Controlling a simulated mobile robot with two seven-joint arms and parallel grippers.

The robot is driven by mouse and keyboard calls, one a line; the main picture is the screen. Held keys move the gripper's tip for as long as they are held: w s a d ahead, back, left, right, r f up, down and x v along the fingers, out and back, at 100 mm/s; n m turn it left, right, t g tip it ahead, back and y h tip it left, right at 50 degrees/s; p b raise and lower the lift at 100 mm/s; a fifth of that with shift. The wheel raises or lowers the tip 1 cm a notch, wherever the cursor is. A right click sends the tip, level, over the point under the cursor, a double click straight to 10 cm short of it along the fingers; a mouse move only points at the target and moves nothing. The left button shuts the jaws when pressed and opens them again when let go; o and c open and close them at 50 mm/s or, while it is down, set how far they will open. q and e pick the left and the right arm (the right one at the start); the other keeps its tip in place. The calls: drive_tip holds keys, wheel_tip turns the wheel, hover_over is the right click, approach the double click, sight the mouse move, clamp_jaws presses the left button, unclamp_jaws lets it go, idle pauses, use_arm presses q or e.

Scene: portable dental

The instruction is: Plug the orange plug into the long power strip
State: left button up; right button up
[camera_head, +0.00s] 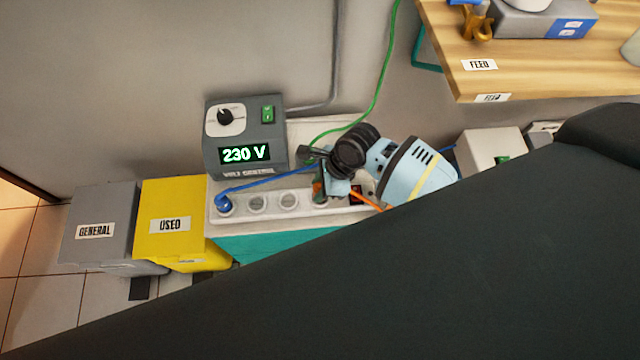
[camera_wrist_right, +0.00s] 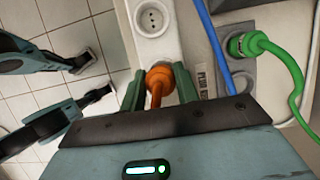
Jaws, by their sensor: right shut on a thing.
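The long white power strip (camera_head: 240,212) lies on the counter with a blue plug (camera_head: 225,205) in its left end and two empty sockets beside it. My right gripper (camera_head: 325,190) is over the strip to the right of these sockets. In the right wrist view, the right gripper (camera_wrist_right: 160,92) is shut on the orange plug (camera_wrist_right: 158,78), with its orange cable toward me. The plug is at the strip surface, in line with an empty socket (camera_wrist_right: 152,18). Its front is hidden, so I cannot tell whether it is seated. My left gripper is not in view.
A 230 V box (camera_head: 243,138) stands behind the strip. A green plug (camera_wrist_right: 245,44) and blue cable (camera_wrist_right: 218,50) run close to the right gripper. Yellow (camera_head: 170,222) and grey (camera_head: 100,228) bins stand left. My dark arm covers the lower right.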

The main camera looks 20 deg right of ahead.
drive_tip(key=shift+f+b, duration=0.4)
drive_tip(key=shift+f, duration=0.5)
idle(0.3)
drive_tip(key=o, duration=1.1)
drive_tip(key=p+v, duration=0.2)
drive_tip(key=v, duration=0.6)
